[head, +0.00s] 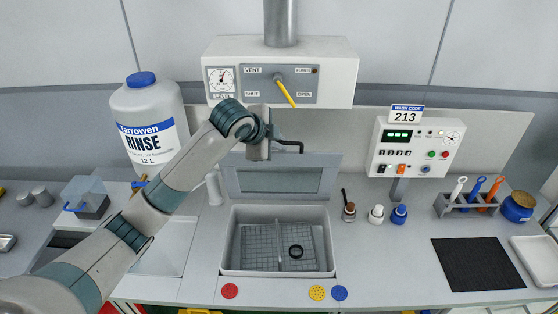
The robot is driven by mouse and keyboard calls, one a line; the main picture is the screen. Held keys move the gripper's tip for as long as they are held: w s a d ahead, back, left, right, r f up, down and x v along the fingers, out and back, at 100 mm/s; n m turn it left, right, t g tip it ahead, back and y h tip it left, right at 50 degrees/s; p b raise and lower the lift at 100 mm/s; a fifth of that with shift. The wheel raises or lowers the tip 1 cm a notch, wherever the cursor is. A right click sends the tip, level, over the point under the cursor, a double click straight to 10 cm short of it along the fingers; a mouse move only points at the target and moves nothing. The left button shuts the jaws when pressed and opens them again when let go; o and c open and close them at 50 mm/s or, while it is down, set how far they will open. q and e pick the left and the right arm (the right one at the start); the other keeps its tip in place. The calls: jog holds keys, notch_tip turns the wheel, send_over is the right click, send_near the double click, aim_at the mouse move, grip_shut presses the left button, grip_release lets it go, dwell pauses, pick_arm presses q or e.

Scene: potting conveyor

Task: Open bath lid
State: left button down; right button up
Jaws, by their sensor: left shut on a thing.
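The bath (229,262) is a pale rectangular basin set in the counter, with wire mesh and a black ring (296,251) inside. Its lid (232,184), a grey frame with a window pane, stands raised at the back edge of the bath, so the basin is uncovered. A black bar handle (291,144) shows at the lid's top edge. My left gripper (258,152) is shut on this handle near its left part; the fingertips are hard to make out. My right gripper is not in view.
Above the lid hangs a vent box (335,80) with a yellow lever (287,92). A rinse jug (147,100) stands behind my left arm. Small bottles (376,214), a control panel (417,150), a brush rack (467,206) and a black mat (477,264) are to the right.

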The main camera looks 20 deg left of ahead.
pick_arm(q)
jog(key=w, duration=0.1)
jog(key=w+a, duration=0.1)
jog(key=w, duration=0.2)
jog(key=shift+w+a+r, duration=0.15)
jog(key=shift+w+r, duration=0.15)
jog(key=shift+r, duration=0.1)
jog(key=c, duration=2.1)
grip_release()
jog(key=shift+s+r, duration=0.1)
jog(key=shift+r, duration=0.05)
jog(key=shift+b+v, duration=3.3)
jog(key=shift+v, duration=5.25)
